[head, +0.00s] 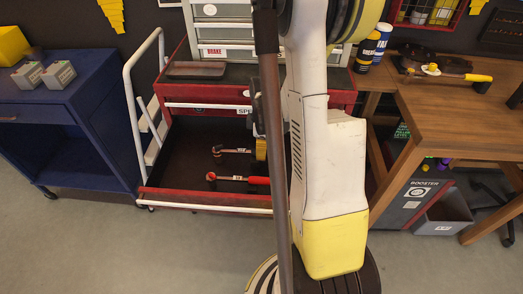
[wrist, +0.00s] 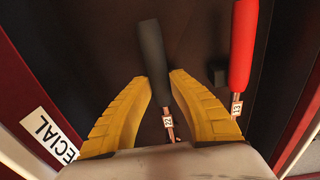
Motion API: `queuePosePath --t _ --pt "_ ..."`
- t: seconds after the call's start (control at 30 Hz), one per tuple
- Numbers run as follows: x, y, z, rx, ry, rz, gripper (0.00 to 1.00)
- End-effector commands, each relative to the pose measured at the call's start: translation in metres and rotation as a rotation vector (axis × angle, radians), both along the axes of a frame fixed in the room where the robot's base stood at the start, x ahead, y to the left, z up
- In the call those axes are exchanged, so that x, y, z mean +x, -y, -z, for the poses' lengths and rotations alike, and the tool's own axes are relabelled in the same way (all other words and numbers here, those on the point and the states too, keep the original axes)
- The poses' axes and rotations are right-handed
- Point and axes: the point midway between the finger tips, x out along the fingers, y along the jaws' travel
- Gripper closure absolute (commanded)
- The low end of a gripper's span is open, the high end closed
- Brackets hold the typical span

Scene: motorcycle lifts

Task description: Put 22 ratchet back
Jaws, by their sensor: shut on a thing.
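The ratchet marked 22 (wrist: 153,58) has a dark handle and a copper-coloured metal end with a white tag. In the wrist view its handle lies between the yellow fingertips of my gripper (wrist: 161,77), which is shut on it. In the head view the ratchet (head: 235,151) is over the lower tray of the red cart, its metal end to the left. My gripper's yellow finger (head: 261,149) shows at its right end; the rest is hidden behind my arm. I cannot tell whether the ratchet touches the tray.
A red-handled ratchet (head: 245,180) lies nearer the front of the dark lower tray (head: 185,178); it also shows in the wrist view (wrist: 243,45). The cart has a white side handle (head: 133,95). A blue cabinet (head: 75,110) stands left, a wooden workbench (head: 455,105) right.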

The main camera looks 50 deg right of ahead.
Motion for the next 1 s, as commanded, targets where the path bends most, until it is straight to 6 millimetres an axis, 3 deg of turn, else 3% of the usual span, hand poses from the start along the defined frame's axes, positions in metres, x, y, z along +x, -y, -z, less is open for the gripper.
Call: queuePosePath --t 0.17,0.2,0.27,0.67,1.0 --pt "0.0 0.0 0.003 0.0 0.0 0.0 1.0" --pt "0.0 0.0 0.003 0.0 0.0 0.0 0.71" --pt "0.0 0.0 0.003 0.0 0.0 0.0 0.55" --pt "0.0 0.0 -0.005 0.0 0.0 0.0 0.55" --pt "-0.005 -0.001 -0.074 0.0 0.0 0.0 0.55"
